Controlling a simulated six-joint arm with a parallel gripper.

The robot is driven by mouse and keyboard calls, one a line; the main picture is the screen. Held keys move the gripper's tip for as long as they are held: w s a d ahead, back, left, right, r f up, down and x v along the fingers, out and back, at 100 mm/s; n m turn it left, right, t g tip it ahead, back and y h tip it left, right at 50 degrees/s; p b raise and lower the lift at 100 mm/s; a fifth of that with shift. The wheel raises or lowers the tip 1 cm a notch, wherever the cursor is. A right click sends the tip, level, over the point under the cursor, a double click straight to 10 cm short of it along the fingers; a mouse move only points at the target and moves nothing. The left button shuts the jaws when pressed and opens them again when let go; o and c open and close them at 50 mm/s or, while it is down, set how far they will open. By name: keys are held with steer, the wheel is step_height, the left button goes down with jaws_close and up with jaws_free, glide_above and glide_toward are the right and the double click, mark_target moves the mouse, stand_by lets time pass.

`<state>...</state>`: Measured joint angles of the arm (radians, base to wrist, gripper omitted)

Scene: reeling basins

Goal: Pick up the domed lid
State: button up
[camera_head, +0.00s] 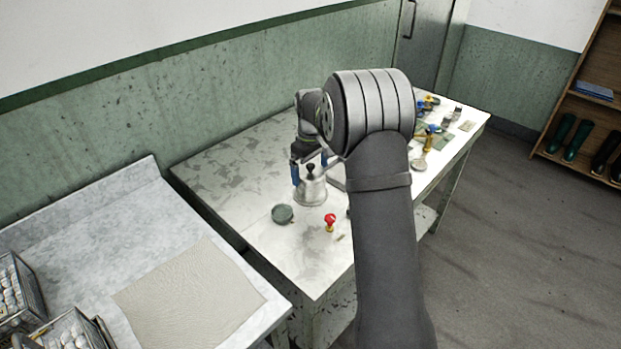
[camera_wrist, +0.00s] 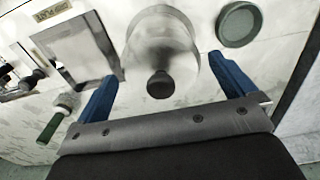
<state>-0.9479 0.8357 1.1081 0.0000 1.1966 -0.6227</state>
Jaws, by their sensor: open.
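The domed lid (camera_head: 311,190) is a silver, bell-shaped piece with a black knob on top, upright on the pale worktable. In the wrist view the lid (camera_wrist: 163,38) shows at the top centre, with its dark knob towards me. My gripper (camera_head: 310,165) is above the lid, pointing down. Its blue fingers are spread either side of the knob, also in the wrist view (camera_wrist: 162,68). I see no contact with the lid, and nothing is held.
A small green dish (camera_head: 282,215) stands left of the lid. A red-topped brass piece (camera_head: 330,222) stands in front. A framed metal plate (camera_wrist: 78,45) lies beside the lid. Several tools crowd the table's far end. A stone counter with a cloth (camera_head: 188,298) is at left.

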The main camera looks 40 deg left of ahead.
mark_target(311, 172)
step_height(311, 172, down, 4)
steer(key=shift+d+f, duration=0.1)
steer(key=shift+d, duration=0.05)
steer(key=c, duration=0.9)
steer(key=shift+c, duration=0.2)
